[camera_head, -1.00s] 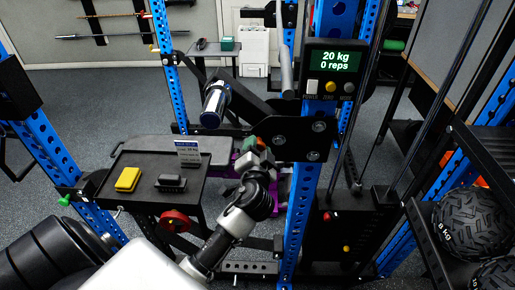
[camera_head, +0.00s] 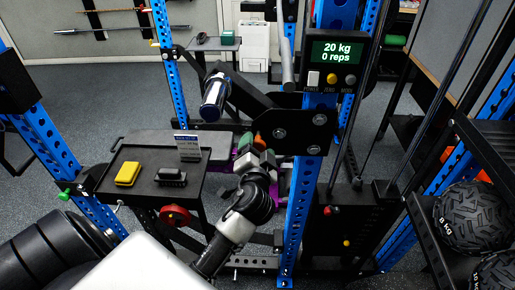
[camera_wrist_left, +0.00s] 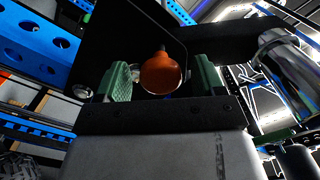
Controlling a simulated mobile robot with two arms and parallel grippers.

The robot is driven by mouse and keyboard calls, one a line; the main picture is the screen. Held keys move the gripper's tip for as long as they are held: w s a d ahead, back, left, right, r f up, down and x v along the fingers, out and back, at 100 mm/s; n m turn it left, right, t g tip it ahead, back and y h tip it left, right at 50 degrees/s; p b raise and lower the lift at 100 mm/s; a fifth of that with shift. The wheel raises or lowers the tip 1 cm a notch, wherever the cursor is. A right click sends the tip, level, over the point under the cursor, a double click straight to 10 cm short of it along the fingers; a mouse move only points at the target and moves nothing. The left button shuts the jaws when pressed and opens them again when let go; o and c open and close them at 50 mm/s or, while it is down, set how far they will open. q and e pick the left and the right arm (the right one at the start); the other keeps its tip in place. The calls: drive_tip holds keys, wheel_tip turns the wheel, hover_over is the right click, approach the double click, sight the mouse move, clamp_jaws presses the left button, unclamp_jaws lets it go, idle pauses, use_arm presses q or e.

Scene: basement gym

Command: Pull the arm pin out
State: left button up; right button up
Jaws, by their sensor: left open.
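The arm pin shows as a round orange knob (camera_wrist_left: 160,73) against a dark plate in the left wrist view. In the head view a small orange patch (camera_head: 259,139) shows beside the black arm bracket (camera_head: 304,134) on the blue upright. My left gripper (camera_head: 253,142) is beside the bracket, with its arm rising from below. In the wrist view its two green-padded fingers (camera_wrist_left: 162,80) are apart, with the knob appearing between them and gaps on both sides. Whether the knob is fully within finger depth I cannot tell. The pin's shaft is hidden. My right gripper is not in view.
A black arm with a chrome end (camera_head: 214,97) sticks out above my left arm. A black tray (camera_head: 143,193) with a yellow block (camera_head: 128,174) and a dark block (camera_head: 171,177) is at left. A display (camera_head: 337,52) reads 20 kg, 0 reps. Medicine balls (camera_head: 472,217) sit at right.

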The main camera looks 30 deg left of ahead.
use_arm(q)
drive_tip(key=b+v, duration=0.4)
drive_tip(key=v, duration=0.7)
drive_tip(key=shift+w+f, duration=0.1)
